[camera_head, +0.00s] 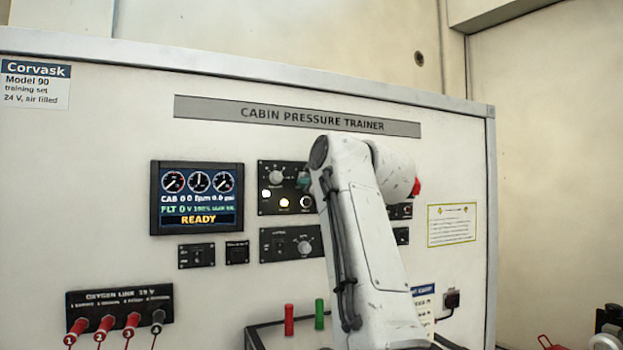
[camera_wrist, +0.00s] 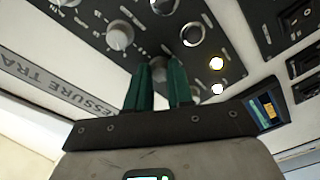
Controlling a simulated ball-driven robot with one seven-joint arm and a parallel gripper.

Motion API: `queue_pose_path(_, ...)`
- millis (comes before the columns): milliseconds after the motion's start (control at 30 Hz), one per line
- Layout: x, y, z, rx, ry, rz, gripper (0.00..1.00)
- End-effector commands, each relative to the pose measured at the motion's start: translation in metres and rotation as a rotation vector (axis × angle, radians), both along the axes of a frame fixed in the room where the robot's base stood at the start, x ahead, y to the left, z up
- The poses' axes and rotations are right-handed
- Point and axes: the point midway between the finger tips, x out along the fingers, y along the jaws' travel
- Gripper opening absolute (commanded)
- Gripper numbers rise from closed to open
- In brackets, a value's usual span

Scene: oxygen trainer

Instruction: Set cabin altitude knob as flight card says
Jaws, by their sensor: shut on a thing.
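My gripper (camera_wrist: 160,70) has dark green fingers, one on each side of a small grey knob (camera_wrist: 157,66) on the black control panel. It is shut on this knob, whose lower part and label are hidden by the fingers. In the head view my arm covers much of the control panel (camera_head: 264,207), and only a bit of green finger shows beside it. The flight card (camera_head: 424,308) is at the lower right, partly behind my arm; its text is too small to read. The display (camera_head: 197,198) shows CAB 0, FLT 0 and READY.
Another knob (camera_head: 276,178) and lit lamps (camera_head: 284,203) sit close left of my gripper. A larger white-pointer knob (camera_wrist: 120,37) is nearby in the wrist view. A lower panel with a knob (camera_head: 304,247) is below. Red (camera_head: 289,319) and green (camera_head: 319,313) cylinders stand below.

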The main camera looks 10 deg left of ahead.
Motion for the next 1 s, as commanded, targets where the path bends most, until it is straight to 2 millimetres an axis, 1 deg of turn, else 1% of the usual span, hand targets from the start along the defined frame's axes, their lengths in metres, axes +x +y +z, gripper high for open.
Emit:
queue_pose_path(267,0.0001,0.0004,-0.0011,0.003,0.005,0.000,0.00)
queue_pose_path(467,0.0003,0.0004,-0.0017,0.042,0.033,0.001,0.00)
queue_pose_path(667,0.0005,0.0007,-0.0026,0.143,0.102,0.001,0.00)
queue_pose_path(1000,0.0002,0.0012,-0.0027,0.403,0.277,0.001,0.00)
